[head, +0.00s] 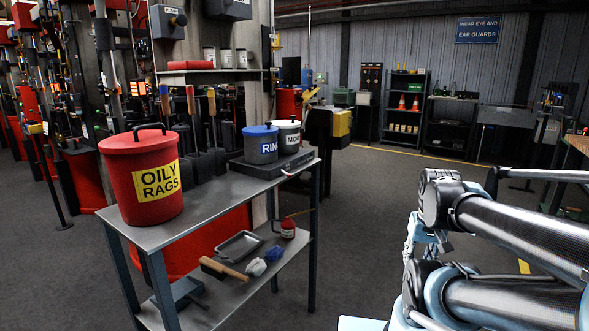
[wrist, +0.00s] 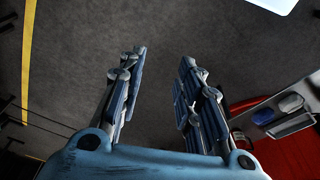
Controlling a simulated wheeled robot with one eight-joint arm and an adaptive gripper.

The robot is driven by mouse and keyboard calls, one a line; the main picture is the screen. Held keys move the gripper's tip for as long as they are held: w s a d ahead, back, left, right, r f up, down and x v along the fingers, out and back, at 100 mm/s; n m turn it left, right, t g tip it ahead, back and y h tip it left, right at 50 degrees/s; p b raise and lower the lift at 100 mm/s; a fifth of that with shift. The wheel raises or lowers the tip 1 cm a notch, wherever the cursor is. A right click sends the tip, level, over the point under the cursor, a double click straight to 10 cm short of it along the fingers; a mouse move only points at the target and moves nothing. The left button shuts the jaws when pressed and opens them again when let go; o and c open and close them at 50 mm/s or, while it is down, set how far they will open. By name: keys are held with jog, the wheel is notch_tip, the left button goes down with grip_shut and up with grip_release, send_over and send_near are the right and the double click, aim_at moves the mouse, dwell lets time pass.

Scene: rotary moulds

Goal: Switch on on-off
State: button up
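I cannot make out any control marked on-off. A grey box with a dark round knob (head: 178,19) and a small label too small to read surely is fixed high on the post, upper left in the head view. A second grey box (head: 228,8) is beside it, cut by the top edge. My gripper (wrist: 162,57) is open and empty in the wrist view, its two fingers well apart over bare floor. It is away from both boxes. In the head view my arm fills the lower right, and the gripper's fingers cannot be made out there.
A grey metal cart (head: 222,194) stands in front, bearing a red oily rags bin (head: 130,190), a blue pot (head: 261,148) and a pale pot (head: 287,137). Its lower shelf holds a tray (head: 239,246) and a brush (head: 224,269).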

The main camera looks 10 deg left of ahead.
jog(key=shift+w, duration=0.15)
jog(key=w+a+r+n+y, duration=0.1)
jog(key=w+a+r+n, duration=0.3)
jog(key=w+a+r, duration=0.45)
jog(key=w+a+r+n+y, duration=0.25)
jog(key=w+a+r, duration=0.25)
jog(key=r, duration=0.6)
notch_tip(320, 180, up, 11)
jog(key=n+g+y, duration=0.1)
jog(key=n+g, duration=0.1)
jog(key=n, duration=0.6)
send_over(285, 173)
jog(key=d, duration=0.9)
jog(key=x, duration=1.6)
jog(key=shift+a+f, duration=0.2)
jog(key=shift+s, duration=0.15)
jog(key=shift+c, duration=0.6)
grip_shut()
